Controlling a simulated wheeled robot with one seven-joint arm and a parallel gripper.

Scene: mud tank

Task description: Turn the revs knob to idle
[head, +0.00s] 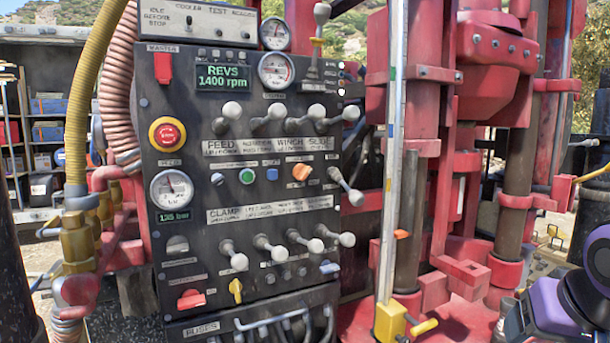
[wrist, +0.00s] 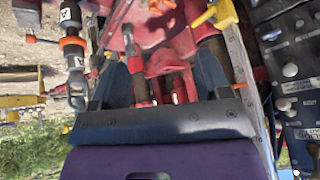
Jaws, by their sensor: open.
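The dark control panel (head: 215,250) fills the middle of the head view. Its green display (head: 223,78) reads REVS 1400 rpm. The panel shows at that view's right edge, apart from the fingers.
A red emergency button (head: 167,134), a pressure gauge (head: 172,189) and several white-knobbed levers (head: 275,112) stick out of the panel. A pale upright post with a yellow foot (head: 389,322) and red rig machinery (head: 480,70) stand right of it. Yellow and pink hoses run along its left.

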